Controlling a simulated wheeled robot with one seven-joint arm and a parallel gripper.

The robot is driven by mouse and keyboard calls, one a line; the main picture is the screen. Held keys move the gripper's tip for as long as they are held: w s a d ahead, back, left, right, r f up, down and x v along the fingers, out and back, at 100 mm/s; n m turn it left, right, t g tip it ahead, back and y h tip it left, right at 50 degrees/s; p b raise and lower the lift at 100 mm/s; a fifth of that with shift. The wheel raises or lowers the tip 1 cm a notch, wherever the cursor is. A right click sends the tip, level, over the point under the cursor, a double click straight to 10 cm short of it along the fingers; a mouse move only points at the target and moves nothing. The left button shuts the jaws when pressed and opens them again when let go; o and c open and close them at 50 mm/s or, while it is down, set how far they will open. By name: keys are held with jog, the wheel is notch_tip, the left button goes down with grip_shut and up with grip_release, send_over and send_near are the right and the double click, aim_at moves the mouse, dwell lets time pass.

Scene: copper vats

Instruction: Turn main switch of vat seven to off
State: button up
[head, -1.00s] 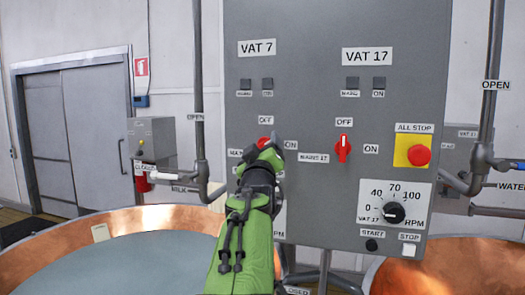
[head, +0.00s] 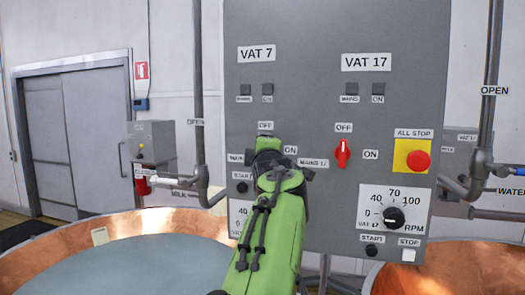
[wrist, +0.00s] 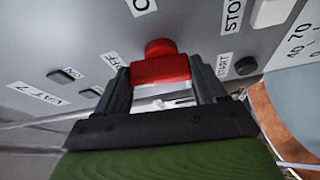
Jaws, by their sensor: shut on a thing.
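The vat 7 main switch is a red knob (wrist: 160,68) between the two dark fingers of my gripper (wrist: 163,84) in the wrist view. The gripper is shut on it. In the head view my green gripper (head: 268,146) covers this switch, under the OFF label (head: 265,126) and left of the ON label (head: 290,150). The OFF label (wrist: 117,61) lies left of the knob in the wrist view. I cannot tell clearly which way the knob points.
The grey panel (head: 315,105) also carries the red vat 17 switch (head: 342,153), a red ALL STOP button (head: 419,160) and an RPM dial (head: 393,218). A copper vat (head: 60,240) stands at lower left, another (head: 455,265) at lower right. Pipes flank the panel.

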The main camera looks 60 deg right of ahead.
jog(key=shift+n+y, duration=0.3)
jog(key=shift+n, duration=0.2)
dwell(0.3)
jog(key=o, duration=1)
jog(key=shift+o, duration=0.2)
jog(key=b+v, duration=0.7)
jog(key=v, duration=0.8)
jog(key=shift+a, duration=0.4)
jog(key=shift+s+r, duration=0.1)
jog(key=shift+r, duration=0.05)
